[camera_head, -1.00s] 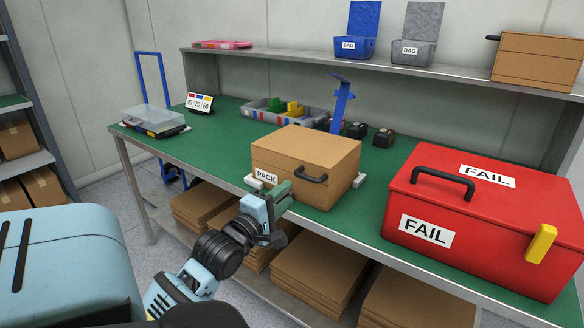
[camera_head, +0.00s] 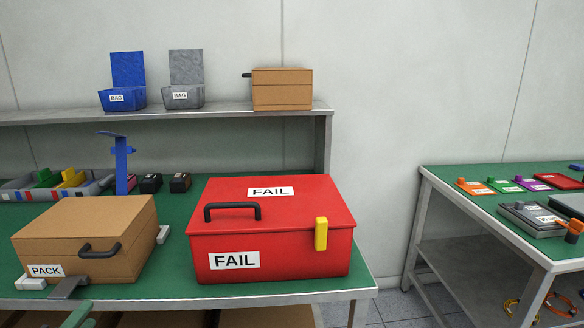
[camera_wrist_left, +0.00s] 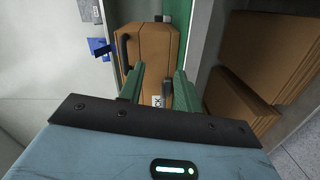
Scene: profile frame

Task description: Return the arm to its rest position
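My left gripper (camera_head: 80,316) shows only in part at the bottom left edge of the head view, in front of the table's front edge. In the left wrist view its two green fingers (camera_wrist_left: 160,72) stand apart with nothing held between them. The brown box labelled PACK (camera_head: 60,248) stands closed on the green table, just beyond the gripper. It also shows in the left wrist view (camera_wrist_left: 156,50), beyond the fingertips. The rest of my left arm is outside the head view. My right gripper is in neither view.
A red FAIL box (camera_head: 285,235) stands right of the PACK box. A shelf (camera_head: 230,112) behind holds a blue bin, a grey bin and a brown box. A second table (camera_head: 450,187) with coloured parts stands at the right, across a floor gap. Flat cardboard (camera_wrist_left: 235,85) lies below the workbench.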

